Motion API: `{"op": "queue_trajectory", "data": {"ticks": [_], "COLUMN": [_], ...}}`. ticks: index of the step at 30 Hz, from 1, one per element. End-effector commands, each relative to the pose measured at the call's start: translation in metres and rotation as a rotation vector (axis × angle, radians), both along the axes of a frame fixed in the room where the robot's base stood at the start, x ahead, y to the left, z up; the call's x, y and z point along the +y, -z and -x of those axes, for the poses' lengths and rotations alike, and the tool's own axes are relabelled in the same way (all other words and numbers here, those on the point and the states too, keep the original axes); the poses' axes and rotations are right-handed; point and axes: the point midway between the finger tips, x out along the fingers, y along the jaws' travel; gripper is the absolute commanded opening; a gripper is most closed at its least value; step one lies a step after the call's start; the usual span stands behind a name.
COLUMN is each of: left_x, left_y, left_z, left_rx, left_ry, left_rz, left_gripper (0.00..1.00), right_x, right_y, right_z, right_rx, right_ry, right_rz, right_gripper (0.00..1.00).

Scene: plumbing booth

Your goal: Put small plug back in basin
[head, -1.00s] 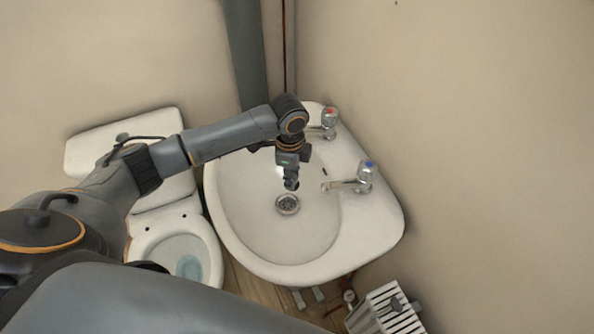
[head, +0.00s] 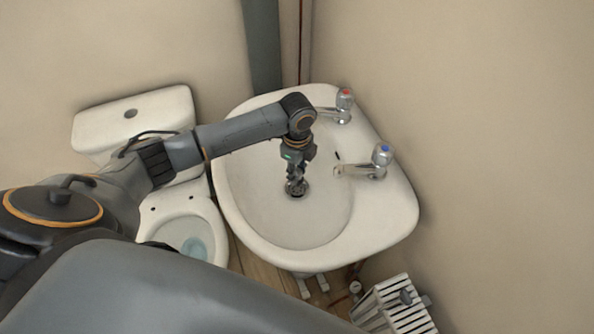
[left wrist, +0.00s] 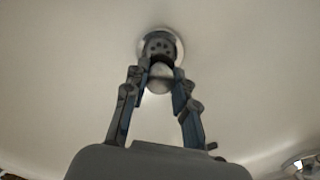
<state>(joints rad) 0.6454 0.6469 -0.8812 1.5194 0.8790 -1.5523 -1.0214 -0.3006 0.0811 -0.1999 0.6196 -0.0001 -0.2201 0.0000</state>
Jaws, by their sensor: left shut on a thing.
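The white basin (head: 320,228) stands in the corner, with its round metal drain (head: 303,190) in the bowl's floor. The drain (left wrist: 161,44) shows in the left wrist view with dark holes. My left gripper (head: 296,186) points down into the bowl, over the drain. In the left wrist view its fingers (left wrist: 160,76) are shut on the small plug (left wrist: 160,78), a round metallic piece just in front of the drain. The plug overlaps the drain's near edge in that view; I cannot tell whether they touch. My right gripper is not in view.
A red-topped tap (head: 342,108) and a blue-topped tap (head: 376,162) stand on the basin's right rim, close to my left gripper. A toilet (head: 185,222) is to the left. A white radiator (head: 395,305) is below right. Walls close in behind and right.

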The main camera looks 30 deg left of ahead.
Motion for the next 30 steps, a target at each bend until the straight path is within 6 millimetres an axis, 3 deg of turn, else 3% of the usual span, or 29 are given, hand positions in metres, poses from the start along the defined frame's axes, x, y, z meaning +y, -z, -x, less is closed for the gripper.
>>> {"op": "queue_trajectory", "data": {"ticks": [5,15,26,27,30], "left_x": [0.0,0.0,0.0,0.0,0.0], "left_y": [0.016,0.037,0.041,0.041,0.041], "left_z": [0.0,0.0,0.0,0.0,0.0], "left_rx": [-0.001,0.002,0.0,0.0,0.0], "left_ry": [0.0,-0.001,0.0,0.0,0.0], "left_rz": [0.0,0.0,0.0,0.0,0.001], "left_gripper": [0.0,0.0,0.0,0.29,0.49], "right_x": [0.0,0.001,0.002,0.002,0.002], "right_y": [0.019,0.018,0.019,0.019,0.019], "right_z": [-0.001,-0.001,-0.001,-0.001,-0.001], "right_rx": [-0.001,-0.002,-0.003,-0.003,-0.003], "right_ry": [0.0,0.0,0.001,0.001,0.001], "right_rz": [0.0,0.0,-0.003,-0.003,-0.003], "right_gripper": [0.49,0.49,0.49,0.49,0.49]}}
